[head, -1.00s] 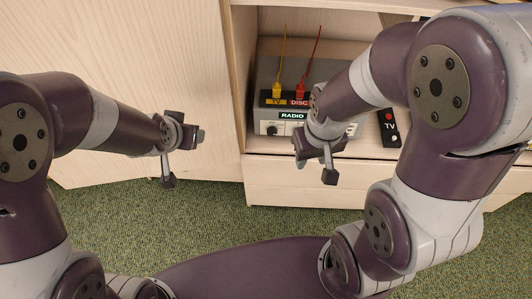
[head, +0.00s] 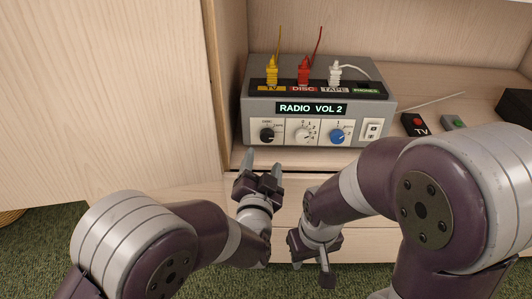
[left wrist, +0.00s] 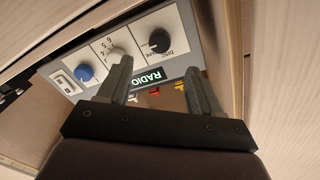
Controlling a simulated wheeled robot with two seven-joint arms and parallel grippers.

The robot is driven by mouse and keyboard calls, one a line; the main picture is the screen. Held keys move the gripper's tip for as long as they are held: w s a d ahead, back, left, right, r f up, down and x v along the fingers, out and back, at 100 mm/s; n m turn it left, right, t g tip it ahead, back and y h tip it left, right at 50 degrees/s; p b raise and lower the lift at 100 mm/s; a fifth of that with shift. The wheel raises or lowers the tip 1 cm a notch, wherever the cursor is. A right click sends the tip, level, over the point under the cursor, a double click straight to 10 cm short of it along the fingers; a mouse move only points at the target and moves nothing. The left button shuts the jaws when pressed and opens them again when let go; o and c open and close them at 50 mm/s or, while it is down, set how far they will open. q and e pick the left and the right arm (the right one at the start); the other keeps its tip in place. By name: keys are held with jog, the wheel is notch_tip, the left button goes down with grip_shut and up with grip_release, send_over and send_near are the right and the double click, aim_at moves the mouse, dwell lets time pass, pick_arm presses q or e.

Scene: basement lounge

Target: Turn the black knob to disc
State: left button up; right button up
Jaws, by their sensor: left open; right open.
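The black knob (head: 266,134) is at the left of the grey audio unit's (head: 368,109) front panel. Small labels, including DISC and TAPE, surround it; its pointer setting is too small to read. The display (head: 312,107) reads RADIO VOL 2. My left gripper (head: 262,164) is open and empty, just below and in front of the black knob, pointing toward the unit. In the left wrist view, the black knob (left wrist: 160,41) shows beyond and between the two open fingers (left wrist: 158,75), not touched. My right gripper (head: 311,271) is open and empty, low in front of the drawer.
A white knob (head: 303,133), a blue knob (head: 338,134) and a white switch (head: 373,129) sit right of the black knob. Yellow, red and white plugs stand on top. A cabinet panel (head: 120,90) borders the left.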

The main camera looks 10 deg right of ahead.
aim_at(267, 138)
pick_arm(q)
jog(key=b+x, duration=0.1)
jog(key=x, duration=0.1)
jog(key=b+x, duration=0.1)
jog(key=x, duration=0.2)
jog(key=b+x, duration=0.1)
jog(key=x, duration=0.1)
jog(key=shift+w+f, duration=0.3)
jog(key=shift+w+d+r, duration=0.2)
jog(key=shift+w+d, duration=0.05)
jog(key=shift+w, duration=0.25)
jog(key=c, duration=1.1)
